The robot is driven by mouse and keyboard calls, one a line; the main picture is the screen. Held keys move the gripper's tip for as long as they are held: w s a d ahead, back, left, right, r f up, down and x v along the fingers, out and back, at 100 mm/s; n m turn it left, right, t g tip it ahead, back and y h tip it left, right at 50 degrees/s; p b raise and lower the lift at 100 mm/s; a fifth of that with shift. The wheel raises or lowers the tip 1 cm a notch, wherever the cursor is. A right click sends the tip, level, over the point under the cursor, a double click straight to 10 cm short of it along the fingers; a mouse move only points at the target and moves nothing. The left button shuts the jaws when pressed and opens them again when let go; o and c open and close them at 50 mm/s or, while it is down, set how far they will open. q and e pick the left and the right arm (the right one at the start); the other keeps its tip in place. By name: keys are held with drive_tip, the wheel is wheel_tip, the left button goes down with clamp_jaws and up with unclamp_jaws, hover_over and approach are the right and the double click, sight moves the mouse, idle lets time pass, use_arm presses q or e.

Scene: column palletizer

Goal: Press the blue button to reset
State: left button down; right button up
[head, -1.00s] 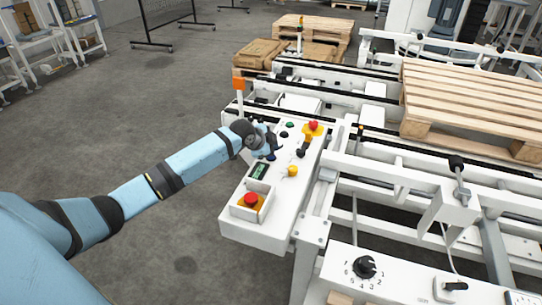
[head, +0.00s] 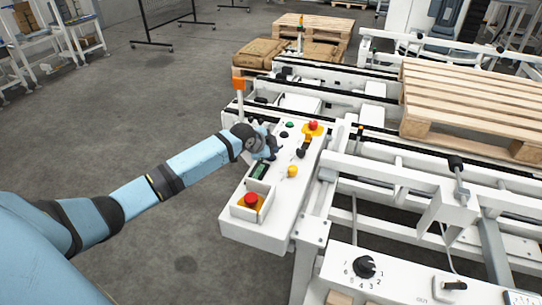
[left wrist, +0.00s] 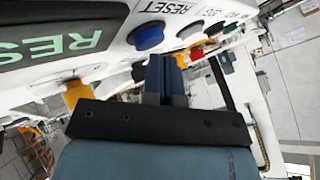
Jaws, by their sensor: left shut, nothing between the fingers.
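The blue button (left wrist: 148,36) shows in the left wrist view, set in a white panel beside a printed RESET label (left wrist: 178,8). My left gripper (left wrist: 167,62) is shut and empty, with its fingertips close to the blue button and a little to its right in that view. I cannot tell whether they touch the panel. In the head view my left gripper (head: 272,152) is over the left edge of the white control panel (head: 235,225), and it hides the blue button there. My right gripper is not in view.
The panel also carries a red emergency button (head: 251,199), a yellow button (head: 292,171), a small display (head: 258,171), a black knob (head: 300,153), a green button (head: 290,125) and another red button (head: 313,125). Conveyor rails and a wooden pallet (head: 480,95) lie right.

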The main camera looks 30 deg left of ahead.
use_arm(q)
drive_tip(key=shift+f, duration=0.4)
idle(0.4)
drive_tip(key=shift+r+p, duration=0.9)
drive_tip(key=shift+p, duration=0.15)
wheel_tip(320, 180, up, 5)
drive_tip(key=p, duration=0.5)
drive_tip(key=shift+f, duration=0.1)
idle(0.4)
